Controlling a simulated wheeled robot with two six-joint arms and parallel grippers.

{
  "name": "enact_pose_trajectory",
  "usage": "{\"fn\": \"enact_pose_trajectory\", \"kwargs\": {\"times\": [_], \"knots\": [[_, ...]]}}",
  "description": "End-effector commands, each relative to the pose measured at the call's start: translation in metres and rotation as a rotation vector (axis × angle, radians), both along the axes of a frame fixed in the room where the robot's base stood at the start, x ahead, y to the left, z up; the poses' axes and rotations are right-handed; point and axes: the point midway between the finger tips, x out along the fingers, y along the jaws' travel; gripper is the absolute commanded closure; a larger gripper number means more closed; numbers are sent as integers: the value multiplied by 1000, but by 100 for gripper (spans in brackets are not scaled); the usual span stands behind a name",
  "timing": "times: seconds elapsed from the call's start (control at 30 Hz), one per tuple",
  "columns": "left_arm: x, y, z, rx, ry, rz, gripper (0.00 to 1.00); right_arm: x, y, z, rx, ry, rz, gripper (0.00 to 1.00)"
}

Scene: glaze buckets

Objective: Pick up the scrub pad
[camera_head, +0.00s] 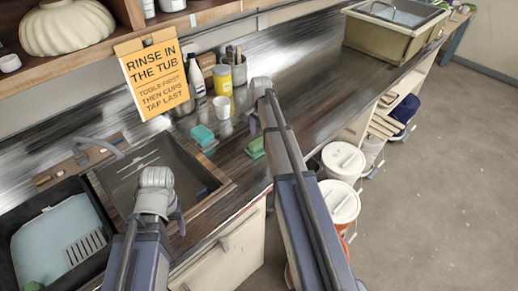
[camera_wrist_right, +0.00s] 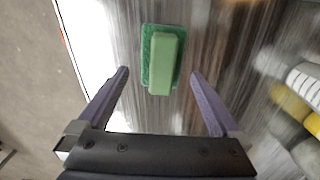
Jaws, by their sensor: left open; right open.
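The scrub pad (camera_head: 255,148) lies on the dark counter, just left of my right forearm in the head view. In the right wrist view the scrub pad (camera_wrist_right: 165,60) is a dark green slab with a lighter green raised block on top. My right gripper (camera_wrist_right: 159,75) is open above it, its two fingers either side of the pad's near end, with nothing gripped; whether they touch the counter I cannot tell. In the head view my right gripper (camera_head: 254,124) is partly hidden by its own arm. My left gripper (camera_head: 177,213) is open and empty over the sink's near edge.
A teal sponge-like block (camera_head: 203,136) lies left of the pad. A yellow container (camera_head: 222,80) and bottles stand behind. White buckets (camera_head: 343,160) stand right of the counter.

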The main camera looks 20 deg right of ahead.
Motion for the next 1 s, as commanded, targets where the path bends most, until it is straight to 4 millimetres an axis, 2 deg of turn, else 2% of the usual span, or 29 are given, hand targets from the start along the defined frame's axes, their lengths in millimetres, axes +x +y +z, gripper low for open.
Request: {"fn": "enact_pose_trajectory", "kwargs": {"times": [0.03,0.3,0.63,1.0], "knots": [[0,0,-9,0,0,0,41,0,1,-9,0,0,0,0],[0,0,-43,0,0,1,41,2,5,-43,0,0,0,0],[0,0,-45,0,0,1,41,2,5,-45,0,0,0,0],[0,0,-45,0,0,1,41,2,5,-45,0,0,0,40]]}}
